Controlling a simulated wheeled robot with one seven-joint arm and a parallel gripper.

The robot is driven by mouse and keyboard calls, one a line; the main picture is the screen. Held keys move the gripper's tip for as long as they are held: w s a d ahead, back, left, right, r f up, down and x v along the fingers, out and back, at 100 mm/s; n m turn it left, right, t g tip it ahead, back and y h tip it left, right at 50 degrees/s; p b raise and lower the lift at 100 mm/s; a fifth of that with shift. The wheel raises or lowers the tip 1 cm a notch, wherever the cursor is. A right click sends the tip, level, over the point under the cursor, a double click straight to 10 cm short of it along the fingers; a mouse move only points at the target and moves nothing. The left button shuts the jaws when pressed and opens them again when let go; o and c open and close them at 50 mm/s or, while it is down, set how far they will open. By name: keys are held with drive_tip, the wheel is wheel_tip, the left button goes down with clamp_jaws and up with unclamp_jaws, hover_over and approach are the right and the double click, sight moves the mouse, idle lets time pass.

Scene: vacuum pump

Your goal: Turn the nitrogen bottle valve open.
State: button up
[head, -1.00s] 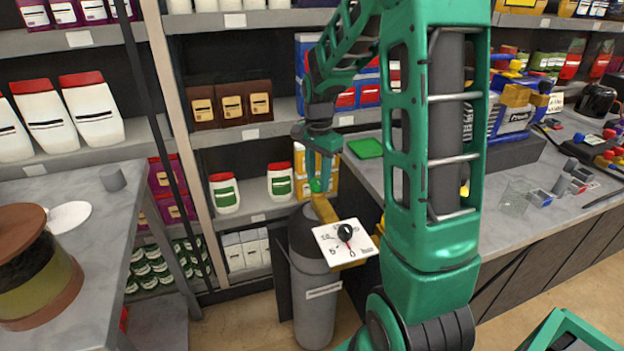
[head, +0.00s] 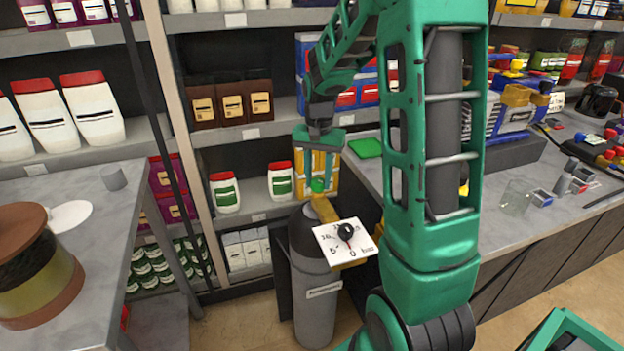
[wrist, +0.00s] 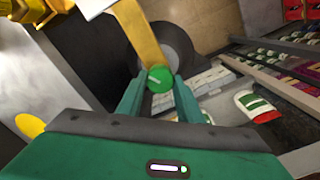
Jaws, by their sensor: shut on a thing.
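The nitrogen bottle (head: 314,298) is a grey cylinder with a dark shoulder, standing upright on the floor between the shelves and the right bench. In the wrist view the fingers (wrist: 160,84) are shut on the knob.
Shelves with white red-capped jars (head: 224,192) stand close behind the bottle. A grey bench (head: 540,190) with tools is at the right. A grey table (head: 85,200) with a spool is at the left. Open floor lies in front of the bottle.

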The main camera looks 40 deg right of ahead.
drive_tip(key=n, duration=0.6)
drive_tip(key=shift+w+a+r+n, duration=0.15)
drive_tip(key=shift+w+a+n, duration=0.05)
drive_tip(key=shift+w+n, duration=0.2)
drive_tip(key=n, duration=0.3)
drive_tip(key=shift+n, duration=0.4)
drive_tip(key=shift+s+n, duration=0.15)
drive_tip(key=shift+n, duration=0.65)
drive_tip(key=shift+s, duration=0.15)
drive_tip(key=o, duration=1)
drive_tip(key=shift+d, duration=0.1)
drive_tip(key=shift+o, duration=0.2)
